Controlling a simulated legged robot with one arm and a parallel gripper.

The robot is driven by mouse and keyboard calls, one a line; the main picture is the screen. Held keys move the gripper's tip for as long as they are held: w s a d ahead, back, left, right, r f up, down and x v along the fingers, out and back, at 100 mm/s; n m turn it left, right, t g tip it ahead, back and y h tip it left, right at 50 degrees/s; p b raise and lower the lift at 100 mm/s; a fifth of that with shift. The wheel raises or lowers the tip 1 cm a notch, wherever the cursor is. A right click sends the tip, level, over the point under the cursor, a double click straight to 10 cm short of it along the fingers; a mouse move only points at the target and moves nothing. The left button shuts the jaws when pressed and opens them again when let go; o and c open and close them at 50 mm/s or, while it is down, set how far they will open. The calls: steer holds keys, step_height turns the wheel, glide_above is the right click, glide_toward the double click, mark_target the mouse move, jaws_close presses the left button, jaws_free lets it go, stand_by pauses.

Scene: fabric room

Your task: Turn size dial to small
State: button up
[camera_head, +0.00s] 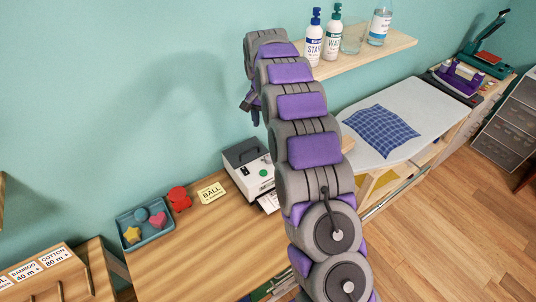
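No size dial can be made out for certain. A white and dark boxy machine (243,177) with a green round part (263,172) stands at the back of the wooden table (200,262). A printed sheet (268,202) sticks out at its front. My arm hides part of the area to its right. My gripper (254,108) is small and dark at the far end of my arm, in front of the teal wall and above the machine. It is apart from the machine, and its fingers are too small to read.
A blue tray (122,222) with small shapes, a red object (179,198) and a "BALL" card (211,193) lie left of the machine. A shelf (385,49) with bottles is upper right. An ironing board (405,100) with blue cloth (380,130) stands right. The front of the table is clear.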

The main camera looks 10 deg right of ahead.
mark_target(268, 156)
steer(key=f, duration=0.5)
steer(key=f+b, duration=0.1)
steer(key=f, duration=0.4)
steer(key=f+b, duration=0.1)
steer(key=f, duration=0.5)
steer(key=shift+s+d, duration=0.25)
steer(key=shift+d, duration=0.1)
steer(key=shift+c, duration=0.5)
steer(key=c, duration=0.9)
steer(key=shift+c, duration=0.2)
steer(key=n+p, duration=0.3)
steer(key=n, duration=0.1)
steer(key=shift+r+n, duration=0.15)
steer(key=shift+n, duration=0.15)
steer(key=shift+n+t+p, duration=0.3)
steer(key=shift+n+p, duration=0.8)
steer(key=shift+n, duration=1.1)
